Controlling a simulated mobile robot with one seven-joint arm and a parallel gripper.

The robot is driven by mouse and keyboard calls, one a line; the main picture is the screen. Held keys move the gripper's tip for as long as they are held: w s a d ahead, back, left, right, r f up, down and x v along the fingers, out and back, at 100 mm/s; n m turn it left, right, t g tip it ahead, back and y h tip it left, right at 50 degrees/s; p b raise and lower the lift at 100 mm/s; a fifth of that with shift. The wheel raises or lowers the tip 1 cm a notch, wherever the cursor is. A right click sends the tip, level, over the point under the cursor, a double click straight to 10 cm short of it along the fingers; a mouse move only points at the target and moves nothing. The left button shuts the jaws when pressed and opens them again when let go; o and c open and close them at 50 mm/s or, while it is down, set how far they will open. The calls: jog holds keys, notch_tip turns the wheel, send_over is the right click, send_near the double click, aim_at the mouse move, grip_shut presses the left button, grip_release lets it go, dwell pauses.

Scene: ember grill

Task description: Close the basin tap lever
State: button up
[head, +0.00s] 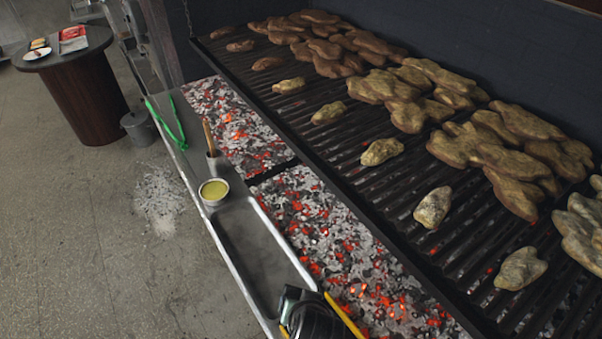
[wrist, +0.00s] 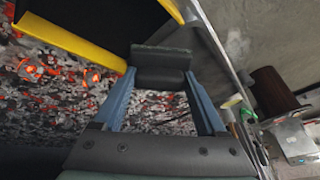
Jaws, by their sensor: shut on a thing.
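My gripper (wrist: 160,75) shows in the wrist view as two blue fingers reaching up from a dark grey palm. It is shut on a dark grey block (wrist: 162,55) between the fingertips, above the coals. I cannot tell whether this block is part of the tap lever. No basin or tap can be made out clearly in either view. Yellow-edged black gear (wrist: 135,15) lies just beyond the fingertips.
A long metal tray (head: 262,250) runs beside glowing coals (head: 335,240). A pot of yellow sauce (head: 214,190) and green tongs (head: 167,122) are on the ledge. Meat (head: 433,207) covers the grill grate. A round table (head: 75,95) stands far left; the floor between is mostly clear.

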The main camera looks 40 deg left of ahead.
notch_tip(320, 180, down, 3)
jog(key=shift+f, duration=0.2)
jog(key=o, duration=1.1)
